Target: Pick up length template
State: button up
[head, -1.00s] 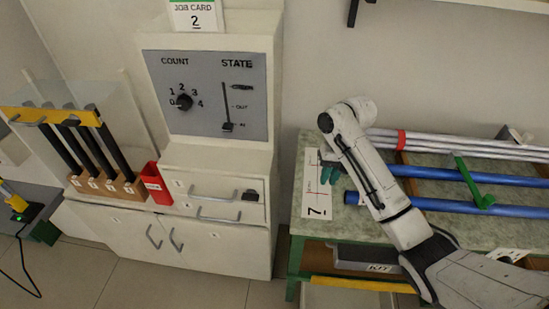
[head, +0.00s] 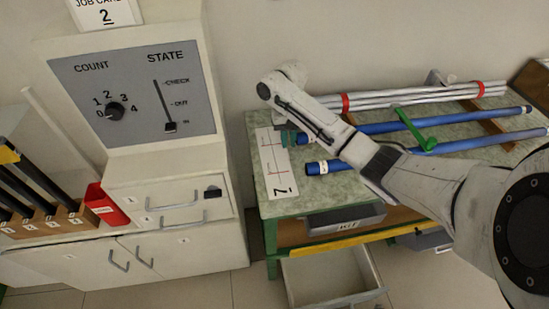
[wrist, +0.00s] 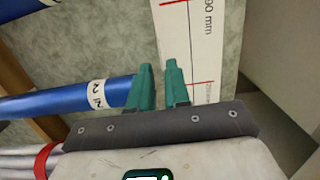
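The length template is most likely the white card (head: 273,168) with red marks and a 7, lying flat at the bench's left end. In the wrist view the white card (wrist: 205,40) shows red lines and "90 mm" lettering. My gripper (head: 291,137) is at the card's right edge, its teal fingers pointing down to the bench. In the wrist view the fingers of my gripper (wrist: 159,82) stand a narrow gap apart, with nothing seen held between them. The right finger overlaps the card's edge in the picture. I cannot tell whether it touches.
Blue rods (head: 440,148) and a bundle of silver rods (head: 385,100) with red bands lie right of the card on the green bench (head: 262,125). A green bracket (head: 415,130) crosses the blue rods. A cabinet (head: 170,180) stands left. A drawer (head: 330,280) hangs open below the bench.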

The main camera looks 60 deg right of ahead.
aim_at(287, 152)
jog(key=f, duration=0.4)
jog(key=shift+s+a, duration=0.2)
jog(key=shift+a, duration=0.05)
jog(key=shift+c, duration=0.2)
grip_shut()
